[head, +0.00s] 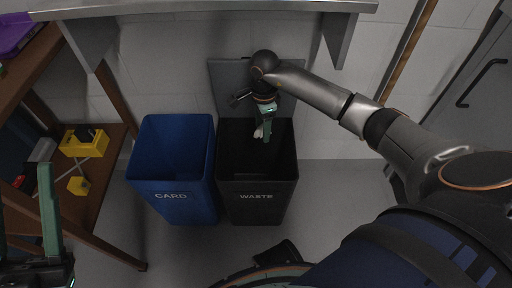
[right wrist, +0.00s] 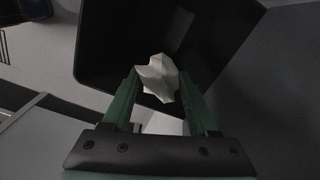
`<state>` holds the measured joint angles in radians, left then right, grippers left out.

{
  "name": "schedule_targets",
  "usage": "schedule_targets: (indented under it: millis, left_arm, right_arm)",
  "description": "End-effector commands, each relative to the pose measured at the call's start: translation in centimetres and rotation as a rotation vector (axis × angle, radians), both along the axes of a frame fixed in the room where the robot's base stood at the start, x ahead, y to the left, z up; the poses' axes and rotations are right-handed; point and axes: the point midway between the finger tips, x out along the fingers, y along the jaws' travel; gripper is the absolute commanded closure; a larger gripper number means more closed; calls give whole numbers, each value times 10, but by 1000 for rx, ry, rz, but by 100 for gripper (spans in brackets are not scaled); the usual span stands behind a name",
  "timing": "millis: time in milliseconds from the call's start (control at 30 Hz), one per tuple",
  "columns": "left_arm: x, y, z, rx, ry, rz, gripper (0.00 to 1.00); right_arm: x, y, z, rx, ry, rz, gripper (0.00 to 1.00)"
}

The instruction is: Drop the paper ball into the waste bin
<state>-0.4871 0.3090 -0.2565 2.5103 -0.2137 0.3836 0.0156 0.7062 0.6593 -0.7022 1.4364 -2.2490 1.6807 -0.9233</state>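The white crumpled paper ball (right wrist: 158,76) is between the green fingers of my right gripper (right wrist: 160,92) in the right wrist view, near the fingertips. It also shows as a small pale shape in the head view (head: 259,132). The fingers press on its two sides. My right gripper (head: 264,128) hangs over the opening of the black waste bin (head: 256,196), labelled WASTE. The dark bin interior shows behind the ball in the right wrist view. My left gripper (head: 26,225) is at the lower left of the head view, away from the bins, its finger upright.
A blue bin (head: 174,197) labelled CARD stands directly left of the waste bin. A wooden shelf (head: 92,205) with yellow items (head: 84,142) is at the left. A grey shelf (head: 200,8) runs along the wall above. Grey floor is clear in front of the bins.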

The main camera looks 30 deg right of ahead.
Motion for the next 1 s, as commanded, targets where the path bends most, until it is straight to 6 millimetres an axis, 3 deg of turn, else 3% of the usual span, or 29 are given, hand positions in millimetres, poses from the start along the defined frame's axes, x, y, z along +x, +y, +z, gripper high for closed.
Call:
schedule_targets:
  millis: [33,300,567,1000]
  left_arm:
    - [0,0,0,0,0,0,50]
    - [0,0,0,-2,1,-1,50]
    - [0,0,1,-3,1,-1,50]
    - [-1,4,32,-29,-5,-10,50]
  right_arm:
    - [0,0,0,0,0,0,34]
    - [0,0,0,0,0,0,6]
    - [0,0,3,0,-1,0,6]
    - [0,0,67,-1,-2,0,6]
